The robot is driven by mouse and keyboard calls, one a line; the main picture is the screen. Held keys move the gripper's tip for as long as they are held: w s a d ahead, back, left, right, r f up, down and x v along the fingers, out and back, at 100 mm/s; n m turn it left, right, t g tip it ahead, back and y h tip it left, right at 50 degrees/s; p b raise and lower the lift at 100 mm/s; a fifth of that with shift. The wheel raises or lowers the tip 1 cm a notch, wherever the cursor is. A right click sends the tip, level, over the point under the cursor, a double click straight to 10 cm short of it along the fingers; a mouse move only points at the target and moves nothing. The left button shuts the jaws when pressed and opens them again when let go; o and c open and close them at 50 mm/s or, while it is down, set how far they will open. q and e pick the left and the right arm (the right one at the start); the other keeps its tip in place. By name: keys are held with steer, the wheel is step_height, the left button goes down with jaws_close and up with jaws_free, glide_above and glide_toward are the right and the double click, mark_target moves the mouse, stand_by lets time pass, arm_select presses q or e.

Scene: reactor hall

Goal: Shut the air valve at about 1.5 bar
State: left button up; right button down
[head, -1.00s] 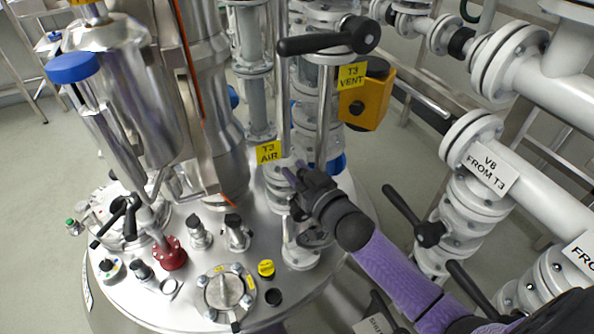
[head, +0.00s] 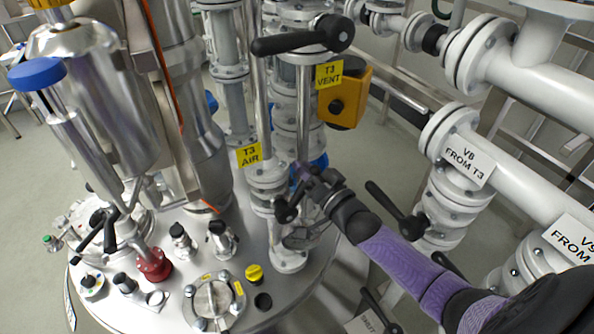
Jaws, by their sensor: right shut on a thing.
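The yellow "T3 AIR" label (head: 249,155) hangs on the vertical pipe above the reactor lid. Beside and below it, the air valve's black handle (head: 287,208) shows partly, next to my right gripper (head: 306,180). The right gripper reaches in from the right and is shut on the air valve's handle; its fingers and wrist hide much of the grip. A dark grey fitting (head: 302,239) sits below the wrist; I cannot tell whether it is a gauge, and no pressure reading is legible. My left gripper is not in view.
The T3 VENT valve's long black handle (head: 300,38) lies above, near the yellow "T3 VENT" label (head: 329,74) and a yellow box (head: 346,97). White V8 piping (head: 492,180) and a black lever (head: 397,212) stand close to the right of my arm.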

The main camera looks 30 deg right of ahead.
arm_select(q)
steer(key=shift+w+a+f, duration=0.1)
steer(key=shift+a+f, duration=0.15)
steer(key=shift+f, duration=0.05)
arm_select(e)
steer(key=shift+d+f+m, duration=0.4)
steer(key=shift+d+m, duration=0.1)
steer(key=shift+m, duration=0.1)
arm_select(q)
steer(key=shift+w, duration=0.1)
arm_select(e)
steer(key=shift+c, duration=2.4)
jaws_free()
steer(key=shift+d, duration=0.1)
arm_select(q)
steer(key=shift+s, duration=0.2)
arm_select(e)
steer(key=shift+o, duration=0.2)
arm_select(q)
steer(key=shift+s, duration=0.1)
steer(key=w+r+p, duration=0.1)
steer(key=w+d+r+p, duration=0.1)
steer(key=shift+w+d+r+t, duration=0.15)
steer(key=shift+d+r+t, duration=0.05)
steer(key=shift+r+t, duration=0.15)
arm_select(e)
steer(key=s+f, duration=0.1)
steer(key=s, duration=0.9)
steer(key=shift+d, duration=0.4)
